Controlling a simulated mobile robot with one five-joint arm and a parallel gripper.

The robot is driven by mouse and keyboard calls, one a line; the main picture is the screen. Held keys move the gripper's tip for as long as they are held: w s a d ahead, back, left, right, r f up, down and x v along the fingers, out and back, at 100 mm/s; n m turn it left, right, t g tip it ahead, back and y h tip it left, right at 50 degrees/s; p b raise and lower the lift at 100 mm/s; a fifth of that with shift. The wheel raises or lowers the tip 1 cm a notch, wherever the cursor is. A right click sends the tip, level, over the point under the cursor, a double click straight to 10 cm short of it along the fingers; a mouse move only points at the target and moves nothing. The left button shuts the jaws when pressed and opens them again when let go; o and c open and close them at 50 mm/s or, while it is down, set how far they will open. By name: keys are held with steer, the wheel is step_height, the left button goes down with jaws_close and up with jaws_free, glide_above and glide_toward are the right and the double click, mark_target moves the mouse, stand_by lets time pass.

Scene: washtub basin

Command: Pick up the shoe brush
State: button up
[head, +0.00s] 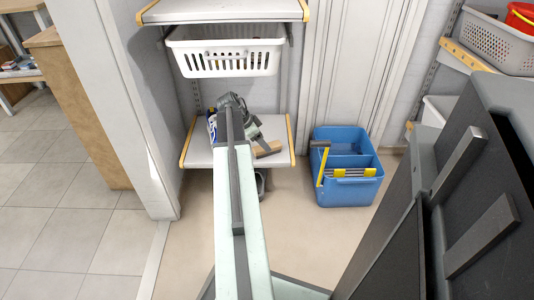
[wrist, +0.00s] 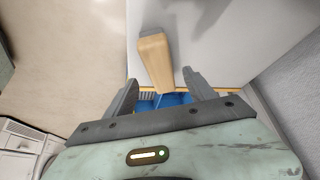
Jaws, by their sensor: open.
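The shoe brush, a tan wooden block, (head: 268,149) lies on the lower shelf near its front right edge in the head view. In the wrist view the shoe brush (wrist: 156,62) shows its wooden face and a greyer end at the top. My gripper (wrist: 160,80) is open, with one finger on each side of the line to the brush. The brush's near end is close to the gap between the fingertips; I cannot tell how much depth separates them. In the head view my arm partly hides my gripper (head: 252,130) over the shelf.
The lower white shelf (head: 200,157) has yellow edge strips. A blue and white item (head: 212,125) stands at its left. A white basket (head: 225,62) hangs above. A blue caddy (head: 348,190) with yellow-handled tools stands on the floor to the right. A dark container is under the shelf.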

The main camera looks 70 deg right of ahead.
steer(key=b+x, duration=0.3)
steer(key=x, duration=0.2)
steer(key=shift+w+b, duration=0.15)
steer(key=shift+b, duration=0.25)
steer(key=shift+r, duration=0.15)
steer(key=shift+f, duration=0.3)
jaws_close()
steer(key=shift+r, duration=0.15)
